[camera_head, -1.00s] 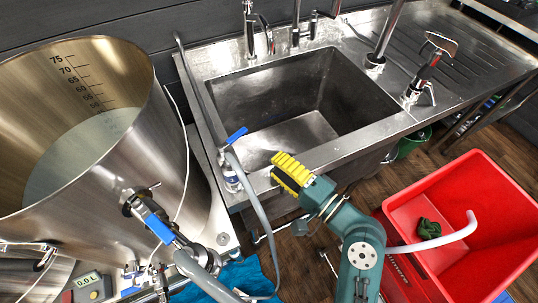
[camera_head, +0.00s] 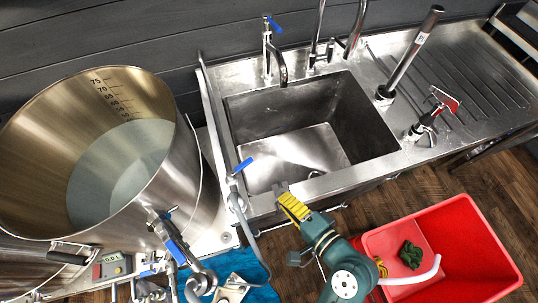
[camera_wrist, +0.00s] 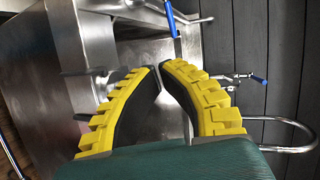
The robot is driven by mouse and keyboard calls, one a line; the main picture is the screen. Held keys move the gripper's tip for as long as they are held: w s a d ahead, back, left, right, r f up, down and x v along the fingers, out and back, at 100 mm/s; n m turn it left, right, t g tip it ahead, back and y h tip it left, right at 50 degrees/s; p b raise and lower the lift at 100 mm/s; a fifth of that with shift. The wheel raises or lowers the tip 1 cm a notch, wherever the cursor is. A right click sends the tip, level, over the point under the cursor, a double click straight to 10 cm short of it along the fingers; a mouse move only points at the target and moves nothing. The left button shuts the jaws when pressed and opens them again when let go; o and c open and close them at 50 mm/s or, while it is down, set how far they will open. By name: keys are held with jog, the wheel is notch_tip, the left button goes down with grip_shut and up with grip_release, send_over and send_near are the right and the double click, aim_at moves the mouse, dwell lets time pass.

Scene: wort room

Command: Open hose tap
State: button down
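The hose tap (camera_head: 236,186) stands upright at the sink's front left corner. Its blue lever (camera_head: 242,166) slants up to the right, and a grey hose is beside it. A blue lever (camera_wrist: 170,18), seemingly the same one, shows at the top of the wrist view. My gripper (camera_head: 281,189), with yellow ribbed fingers, is at the sink's front edge, right of the hose tap and apart from it. In the wrist view the fingertips (camera_wrist: 160,67) come together with nothing visible between them.
A large steel kettle (camera_head: 190,180) with a blue-handled valve (camera_head: 175,248) stands left. The sink (camera_head: 345,178) has a faucet (camera_head: 267,50) with another blue lever behind. A red crate (camera_head: 485,245) sits on the floor at right. A blue cloth (camera_head: 252,265) lies below the hose tap.

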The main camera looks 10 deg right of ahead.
aim_at(244, 164)
jog(key=r+x, duration=0.1)
jog(key=x, duration=1.2)
jog(key=shift+w+a+b, duration=0.2)
jog(key=shift+w+b, duration=0.05)
jog(key=shift+b, duration=0.15)
